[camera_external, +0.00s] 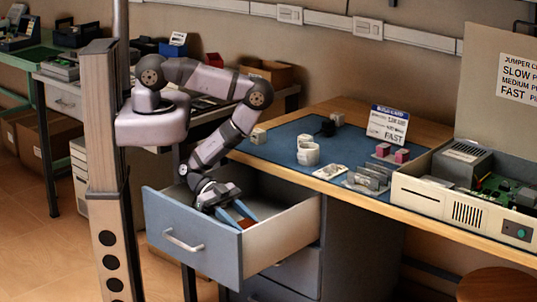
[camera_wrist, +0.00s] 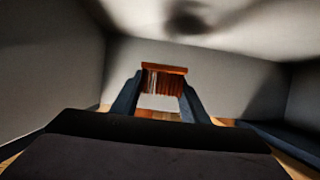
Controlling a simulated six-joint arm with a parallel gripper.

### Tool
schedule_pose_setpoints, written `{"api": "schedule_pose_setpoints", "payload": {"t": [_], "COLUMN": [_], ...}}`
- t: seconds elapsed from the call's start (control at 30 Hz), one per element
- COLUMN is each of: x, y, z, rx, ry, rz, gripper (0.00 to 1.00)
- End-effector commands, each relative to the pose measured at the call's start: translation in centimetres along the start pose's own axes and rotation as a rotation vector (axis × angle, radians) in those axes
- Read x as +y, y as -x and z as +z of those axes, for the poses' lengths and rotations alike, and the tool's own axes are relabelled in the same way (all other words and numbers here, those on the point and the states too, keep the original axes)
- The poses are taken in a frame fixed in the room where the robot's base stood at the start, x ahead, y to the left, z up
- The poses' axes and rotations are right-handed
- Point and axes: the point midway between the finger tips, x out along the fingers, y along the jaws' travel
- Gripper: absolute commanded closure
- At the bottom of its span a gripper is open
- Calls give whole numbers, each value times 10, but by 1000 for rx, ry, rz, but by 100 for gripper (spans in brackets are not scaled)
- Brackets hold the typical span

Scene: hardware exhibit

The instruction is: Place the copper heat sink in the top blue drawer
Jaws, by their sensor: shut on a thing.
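The top blue drawer (camera_external: 188,222) is pulled open below the blue-matted desk. My gripper (camera_external: 240,215) reaches down inside it. The copper heat sink (camera_wrist: 163,80) shows in the wrist view between my two blue fingers, and my gripper is shut on it. Its fins and a flat copper plate at the top are visible. In the external view only a small copper-coloured bit (camera_external: 246,223) shows at the fingertips, behind the drawer front. Whether the heat sink touches the drawer floor cannot be told.
The drawer walls stand close around my gripper. On the desk mat (camera_external: 285,150) are a white round part (camera_external: 307,152), silver finned parts (camera_external: 368,180), pink blocks (camera_external: 392,153) and a sign (camera_external: 388,124). An open computer case (camera_external: 450,200) stands at right.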

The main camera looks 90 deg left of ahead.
Motion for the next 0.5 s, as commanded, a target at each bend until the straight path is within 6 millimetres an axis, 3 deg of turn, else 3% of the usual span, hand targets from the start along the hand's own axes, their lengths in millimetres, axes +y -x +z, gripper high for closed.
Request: {"api": "schedule_pose_setpoints", "payload": {"t": [0.5], "x": [0], "y": [-4], "z": [10], "rx": [2], "ry": [0], "rz": [0], "gripper": [100]}}
